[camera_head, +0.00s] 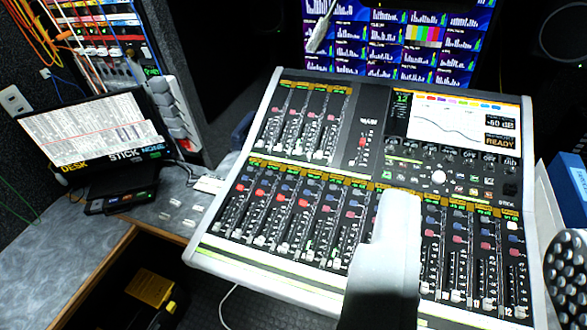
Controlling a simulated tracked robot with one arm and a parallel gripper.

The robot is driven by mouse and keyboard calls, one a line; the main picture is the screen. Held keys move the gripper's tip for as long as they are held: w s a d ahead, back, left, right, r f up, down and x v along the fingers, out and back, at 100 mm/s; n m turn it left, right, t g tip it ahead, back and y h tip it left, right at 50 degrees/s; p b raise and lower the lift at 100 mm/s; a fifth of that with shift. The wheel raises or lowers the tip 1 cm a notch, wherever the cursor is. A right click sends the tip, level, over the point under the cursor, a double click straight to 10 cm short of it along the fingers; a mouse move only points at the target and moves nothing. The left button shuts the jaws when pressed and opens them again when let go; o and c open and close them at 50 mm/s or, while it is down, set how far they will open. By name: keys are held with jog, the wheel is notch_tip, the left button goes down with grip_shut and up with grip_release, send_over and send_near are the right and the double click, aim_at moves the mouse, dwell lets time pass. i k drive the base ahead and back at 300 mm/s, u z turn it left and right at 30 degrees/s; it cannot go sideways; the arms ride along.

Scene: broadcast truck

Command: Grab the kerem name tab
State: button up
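Several small pale tabs (175,203) lie on the grey desk just left of the mixing console. Any names on them are too small to read, so I cannot tell which one is the kerem tab. A larger white piece (208,185) lies behind them, close to the console's edge. A pale, rounded part that looks like my gripper (396,215) stands in front of the console's right-hand faders, well to the right of the tabs. Its fingertips cannot be made out, and nothing is seen held in it.
The mixing console (276,262) fills the middle, with a raised pale rim. A screen (95,130) stands at the left beside a patch panel with cables. The desk's wooden front edge (95,275) drops to a dark space holding a yellow object (151,287). A perforated dark object (566,270) is at right.

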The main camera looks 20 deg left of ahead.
aim_at(188, 223)
jog(key=u, duration=0.5)
jog(key=k, duration=1.3)
jog(key=u, duration=0.85)
jog(key=i, duration=1.5)
jog(key=z, duration=0.35)
